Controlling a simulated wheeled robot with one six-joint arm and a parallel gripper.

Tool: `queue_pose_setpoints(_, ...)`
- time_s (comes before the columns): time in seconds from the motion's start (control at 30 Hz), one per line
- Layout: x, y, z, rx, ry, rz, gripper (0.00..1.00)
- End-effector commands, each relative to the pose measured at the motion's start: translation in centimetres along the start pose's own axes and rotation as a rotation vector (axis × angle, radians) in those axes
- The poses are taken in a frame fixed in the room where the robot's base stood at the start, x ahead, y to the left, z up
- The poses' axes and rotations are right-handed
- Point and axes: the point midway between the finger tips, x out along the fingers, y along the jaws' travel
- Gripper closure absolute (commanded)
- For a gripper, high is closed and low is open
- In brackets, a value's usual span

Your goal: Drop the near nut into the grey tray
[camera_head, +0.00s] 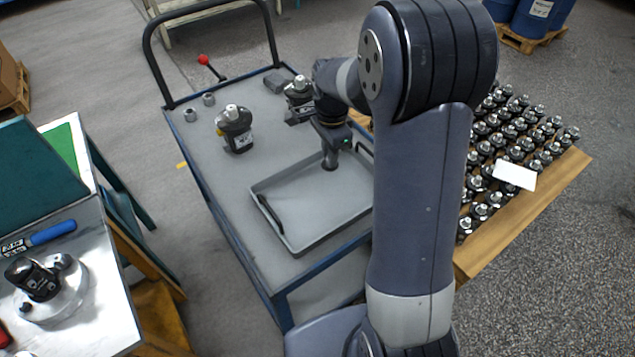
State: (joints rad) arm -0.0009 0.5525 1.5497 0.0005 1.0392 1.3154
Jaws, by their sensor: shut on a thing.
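The grey tray (312,212) lies on the near part of the blue-framed cart, with a dark handle at its left side. No nut shows on its visible floor. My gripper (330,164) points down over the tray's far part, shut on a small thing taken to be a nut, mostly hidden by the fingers. Two grey nuts stand on the cart's far left, one nearer (190,115) and one farther (208,99). My arm hides the tray's right side.
A hydraulic motor (235,130) stands left of my gripper, and another (298,98) stands behind it. A red-knobbed lever (205,62) rises near the cart's far edge. A pallet of several motors (510,140) is at right. A workbench (80,290) is at left.

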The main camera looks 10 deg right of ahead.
Motion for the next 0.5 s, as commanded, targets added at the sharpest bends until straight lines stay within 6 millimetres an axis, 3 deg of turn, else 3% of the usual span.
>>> queue_pose_setpoints(0.5, 5.1, 0.1, 0.0, 0.0, 0.0, 0.002, 1.0)
